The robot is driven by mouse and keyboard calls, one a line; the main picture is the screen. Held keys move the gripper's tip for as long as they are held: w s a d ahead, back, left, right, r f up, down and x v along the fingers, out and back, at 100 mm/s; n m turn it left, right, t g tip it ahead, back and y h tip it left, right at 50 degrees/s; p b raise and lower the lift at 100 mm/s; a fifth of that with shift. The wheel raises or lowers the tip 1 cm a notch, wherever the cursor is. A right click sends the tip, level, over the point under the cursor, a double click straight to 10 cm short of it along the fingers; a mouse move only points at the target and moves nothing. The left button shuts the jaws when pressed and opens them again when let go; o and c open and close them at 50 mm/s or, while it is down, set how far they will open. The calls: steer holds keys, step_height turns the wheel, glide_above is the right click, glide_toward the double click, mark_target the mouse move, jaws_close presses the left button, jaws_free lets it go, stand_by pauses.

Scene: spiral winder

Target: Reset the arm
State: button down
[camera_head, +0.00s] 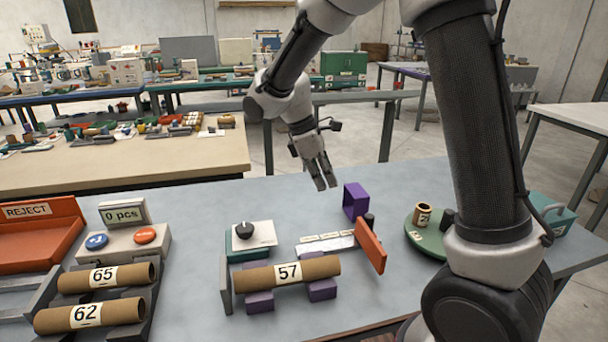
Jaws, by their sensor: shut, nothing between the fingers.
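My gripper (323,180) is shut and empty. It hangs above the back part of the grey-blue table (200,205), fingers pointing down and slightly right, to the left of a purple square frame (356,200). My arm rises at the right and bends over to the gripper. A cardboard tube labelled 57 (315,268) lies across purple supports (259,302) near the front middle, apart from the gripper. My arm hides part of the table's right side.
Tubes 65 (132,276) and 62 (118,312) lie in a dark rack at left, near a red REJECT tray (30,243) and a counter box (122,211). A knob box (251,240), an orange plate (370,245) and a green disc (424,238) with a short tube stand on the table.

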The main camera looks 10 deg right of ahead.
steer(key=s+d+r+m+t+y, duration=0.2)
steer(key=s+d+r+m, duration=0.4)
steer(key=s, duration=0.5)
steer(key=s+d+r+m+t+y, duration=0.2)
steer(key=s+d+r+m+t, duration=0.1)
steer(key=s+d+r+m, duration=0.3)
steer(key=s+d+m, duration=0.2)
steer(key=s, duration=0.2)
steer(key=shift+s+d+t, duration=0.3)
steer(key=shift+s+t, duration=0.1)
